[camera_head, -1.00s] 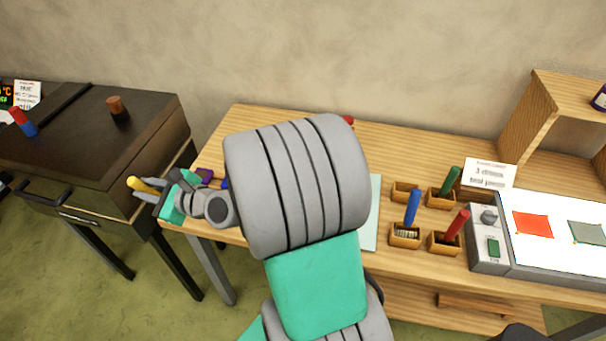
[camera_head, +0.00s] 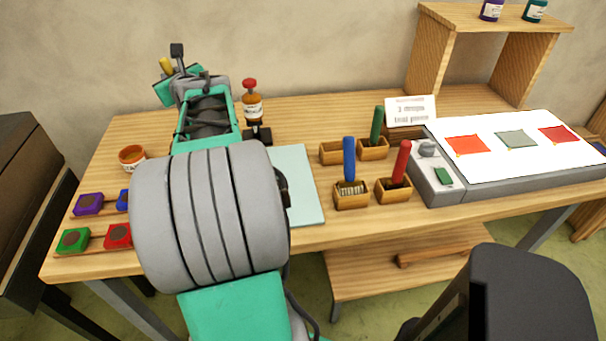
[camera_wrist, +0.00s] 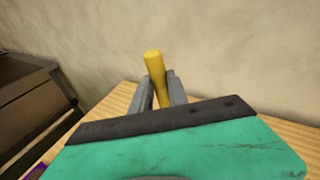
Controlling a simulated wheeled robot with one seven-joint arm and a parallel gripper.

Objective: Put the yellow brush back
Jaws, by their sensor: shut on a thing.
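The yellow brush (camera_wrist: 155,75) shows as a yellow handle between the two grey fingers of my gripper (camera_wrist: 158,92) in the wrist view. My gripper (camera_head: 172,70) is shut on it, raised above the back left of the wooden bench. In the head view only the tip of the yellow handle (camera_head: 166,65) shows; the bristle end is hidden. Small wooden holders stand mid-bench: one holds a blue brush (camera_head: 349,160), one a red brush (camera_head: 401,162), one a green brush (camera_head: 376,127). The back left holder (camera_head: 333,153) shows no brush.
A red-capped bottle (camera_head: 252,103) and an orange jar (camera_head: 131,157) stand near my arm. Coloured blocks (camera_head: 88,204) sit at the front left. A light panel (camera_head: 500,165) and a sign (camera_head: 410,110) are right of the holders. A shelf (camera_head: 490,20) stands behind.

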